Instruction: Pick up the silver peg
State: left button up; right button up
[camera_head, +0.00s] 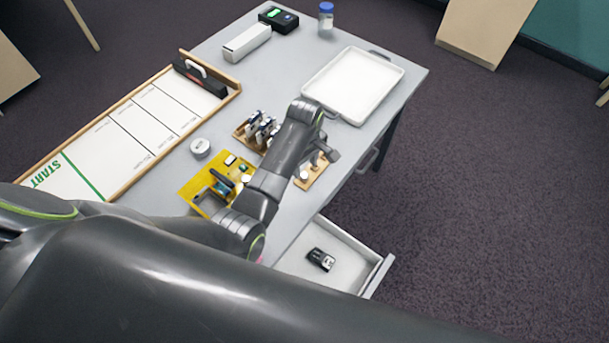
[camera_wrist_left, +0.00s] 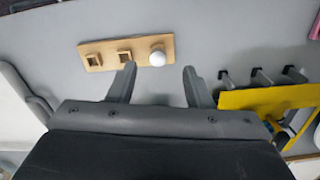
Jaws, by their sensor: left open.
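A small wooden board (camera_head: 311,178) lies near the table's right front edge, partly hidden by my left arm. In the left wrist view the board (camera_wrist_left: 92,60) shows two square holders and one pale, round-topped piece (camera_wrist_left: 158,58) at its right end. This piece looks like the silver peg seen from above, standing upright in the board. My left gripper (camera_head: 324,156) is over the board, and in the left wrist view its two fingers (camera_wrist_left: 158,86) are spread apart with nothing between them. The round piece lies just beyond the fingertips, between their lines. My right gripper is not in view.
A yellow board (camera_head: 197,187) with parts and a rack of dark pieces (camera_head: 243,134) stand left of my arm. A white tray (camera_head: 352,83) is behind. An open drawer (camera_head: 347,244) juts out in front, holding a black object (camera_head: 320,259). A round tin (camera_head: 200,147) stands left.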

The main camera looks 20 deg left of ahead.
aim_at(304, 175)
pick_arm(q)
jog(key=shift+w+a+f, duration=0.1)
jog(key=shift+w+f, duration=0.05)
jog(key=shift+f, duration=1.15)
jog(key=shift+w+a+f, duration=0.1)
jog(key=shift+f, duration=1.2)
grip_shut()
